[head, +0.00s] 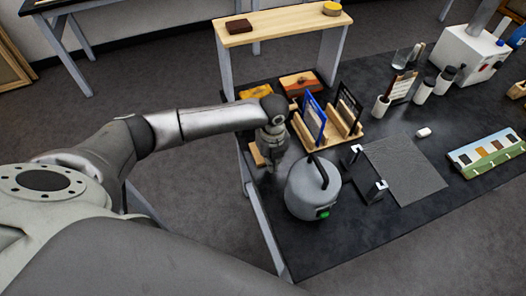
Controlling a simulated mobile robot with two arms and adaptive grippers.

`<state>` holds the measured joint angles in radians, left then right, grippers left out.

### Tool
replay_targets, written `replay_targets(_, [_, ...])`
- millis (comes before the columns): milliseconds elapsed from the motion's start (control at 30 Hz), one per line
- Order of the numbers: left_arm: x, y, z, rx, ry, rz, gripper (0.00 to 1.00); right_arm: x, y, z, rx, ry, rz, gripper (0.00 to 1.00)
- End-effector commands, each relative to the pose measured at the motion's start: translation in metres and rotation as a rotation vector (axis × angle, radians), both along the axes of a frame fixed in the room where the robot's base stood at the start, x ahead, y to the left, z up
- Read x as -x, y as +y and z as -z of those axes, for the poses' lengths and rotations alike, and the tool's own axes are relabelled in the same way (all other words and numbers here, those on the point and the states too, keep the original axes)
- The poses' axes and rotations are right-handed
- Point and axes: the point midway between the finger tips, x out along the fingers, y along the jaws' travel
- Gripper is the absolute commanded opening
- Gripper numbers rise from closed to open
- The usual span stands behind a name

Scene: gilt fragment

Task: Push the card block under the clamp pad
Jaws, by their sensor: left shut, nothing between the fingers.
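My left gripper (272,164) is shut and empty. It points down at the left edge of the black table, left of the wooden rack and just behind the grey kettle-like vessel. A small tan piece (257,154) shows beside its left side, partly hidden by the gripper; I cannot tell if it is the card block. A dark grey sheet (408,168) lies flat on the table, with a dark strip bearing two small pale clamp-like ends (381,185) along its left edge. I cannot tell for sure which part is the clamp pad. My right gripper is out of view.
The grey vessel (312,192) with a black handle stands close to my gripper. A wooden rack (345,130) holds upright panels. A wooden shelf (285,24) stands behind. The front table area is clear.

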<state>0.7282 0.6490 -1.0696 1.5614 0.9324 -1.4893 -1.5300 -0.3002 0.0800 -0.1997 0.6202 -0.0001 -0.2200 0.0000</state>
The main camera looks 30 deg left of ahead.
Motion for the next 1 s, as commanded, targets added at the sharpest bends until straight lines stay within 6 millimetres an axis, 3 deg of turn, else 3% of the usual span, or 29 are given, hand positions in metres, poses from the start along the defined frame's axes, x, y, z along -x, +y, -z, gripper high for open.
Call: replay_targets(1000, [0.0,0.0,0.019,0.0,0.0,0.0,0.0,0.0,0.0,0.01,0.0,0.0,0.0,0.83])
